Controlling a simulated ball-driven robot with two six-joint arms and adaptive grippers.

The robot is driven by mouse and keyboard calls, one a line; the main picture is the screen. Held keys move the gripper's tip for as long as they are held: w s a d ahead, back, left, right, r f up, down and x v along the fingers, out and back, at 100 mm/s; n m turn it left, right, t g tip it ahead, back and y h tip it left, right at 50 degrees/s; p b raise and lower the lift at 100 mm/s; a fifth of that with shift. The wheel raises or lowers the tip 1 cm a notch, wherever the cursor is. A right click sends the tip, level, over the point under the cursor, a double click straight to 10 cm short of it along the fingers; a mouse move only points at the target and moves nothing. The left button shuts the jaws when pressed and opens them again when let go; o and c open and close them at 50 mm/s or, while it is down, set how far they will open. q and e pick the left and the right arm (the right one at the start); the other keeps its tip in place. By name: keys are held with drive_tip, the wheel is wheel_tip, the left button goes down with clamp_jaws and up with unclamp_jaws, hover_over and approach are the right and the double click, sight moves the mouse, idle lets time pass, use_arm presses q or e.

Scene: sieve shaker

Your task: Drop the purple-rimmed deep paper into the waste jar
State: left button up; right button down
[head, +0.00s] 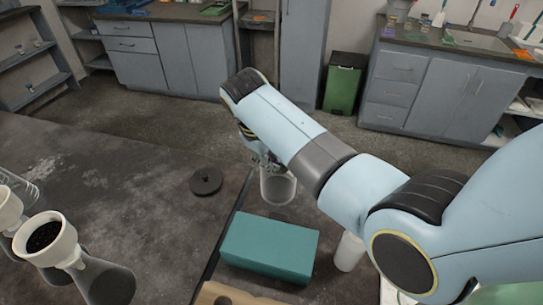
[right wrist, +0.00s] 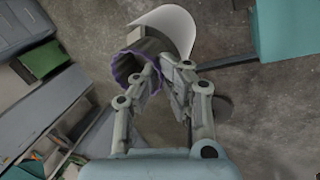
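My right gripper (head: 262,160) is at the end of the right arm, mostly hidden behind its own wrist in the head view. It is just above and touching or overlapping the clear waste jar (head: 280,188) in that picture. In the right wrist view, the gripper's fingertips (right wrist: 162,68) are closed at the rim of the purple-rimmed deep paper (right wrist: 128,78). The paper's wavy purple edge and grey inside show to the left of the fingers. A pale curved surface beyond it may be part of the jar; I cannot tell. My left gripper is not in view.
A teal box (head: 268,250) lies in front of the jar. A black round lid (head: 206,182) lies left of it. A white cup (head: 348,252) stands to the right. Flasks with white funnels (head: 45,240) stand at the front left. The dark table at left is mostly clear.

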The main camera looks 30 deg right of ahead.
drive_tip(key=shift+f, duration=0.3)
drive_tip(key=c, duration=1.4)
unclamp_jaws()
drive_tip(key=shift+r+p, duration=2.65)
drive_tip(key=shift+r, duration=0.85)
